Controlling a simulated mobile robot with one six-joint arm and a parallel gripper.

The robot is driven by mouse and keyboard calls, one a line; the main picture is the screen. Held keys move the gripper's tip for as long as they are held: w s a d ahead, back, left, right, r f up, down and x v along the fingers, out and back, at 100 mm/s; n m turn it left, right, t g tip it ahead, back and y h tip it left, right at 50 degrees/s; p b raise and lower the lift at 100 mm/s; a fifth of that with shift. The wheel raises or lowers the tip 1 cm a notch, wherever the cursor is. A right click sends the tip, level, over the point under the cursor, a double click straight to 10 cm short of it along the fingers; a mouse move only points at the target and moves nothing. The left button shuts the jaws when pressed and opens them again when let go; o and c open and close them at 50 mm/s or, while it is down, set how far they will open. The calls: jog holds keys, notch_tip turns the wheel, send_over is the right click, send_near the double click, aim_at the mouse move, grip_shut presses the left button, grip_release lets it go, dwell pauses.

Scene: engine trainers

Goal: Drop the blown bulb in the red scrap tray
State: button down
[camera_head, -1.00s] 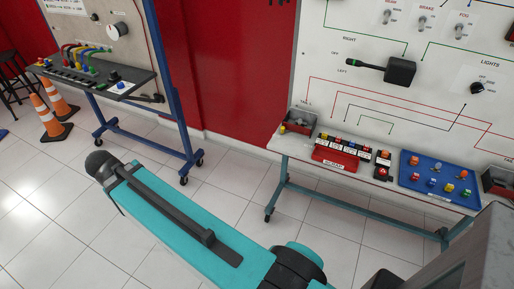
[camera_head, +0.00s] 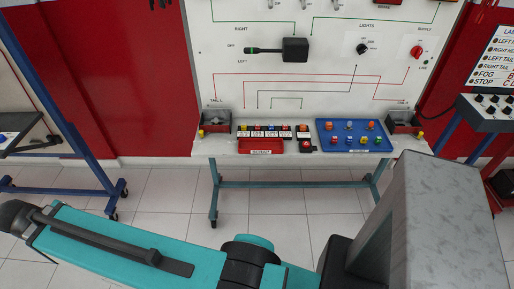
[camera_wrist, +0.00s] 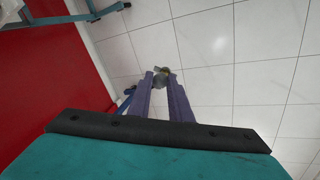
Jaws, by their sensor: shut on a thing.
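My gripper (camera_wrist: 160,83) shows in the wrist view, its two purple-grey fingers shut on a small bulb (camera_wrist: 160,77). The bulb looks greyish with a brownish end and sits at the fingertips, with only floor tiles behind it. Whether its filament is blown is too small to tell. The red scrap tray (camera_head: 262,146) lies at the front of the trainer's bench, left of its middle, in the head view. The gripper and bulb are not visible in the head view, so their distance from the tray cannot be told.
A blue tray (camera_head: 382,145) with several coloured bulbs lies right of the scrap tray on the bench (camera_head: 225,147). A row of small labelled bulb holders (camera_head: 264,130) stands behind the scrap tray. Open lamp housings stand at left (camera_head: 216,121) and right (camera_head: 404,122).

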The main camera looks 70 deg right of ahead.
jog(key=s+d+r+m+g+p, duration=0.1)
jog(key=s+d+m, duration=0.2)
jog(key=d, duration=1.6)
jog(key=s+d+m+g+p, duration=0.1)
jog(key=s+d+m, duration=0.2)
jog(key=d, duration=1.6)
jog(key=s+d+m+g+p, duration=0.1)
jog(key=s+d+m, duration=0.4)
jog(key=s+d, duration=2.3)
jog(key=shift+s+r+g, duration=0.3)
jog(key=shift+s+r, duration=0.1)
jog(key=shift+s, duration=0.25)
jog(key=shift+f, duration=0.2)
jog(key=shift+f+b, duration=1.75)
jog(key=shift+f, duration=1.1)
jog(key=c, duration=1.5)
grip_release()
jog(key=shift+c, duration=0.2)
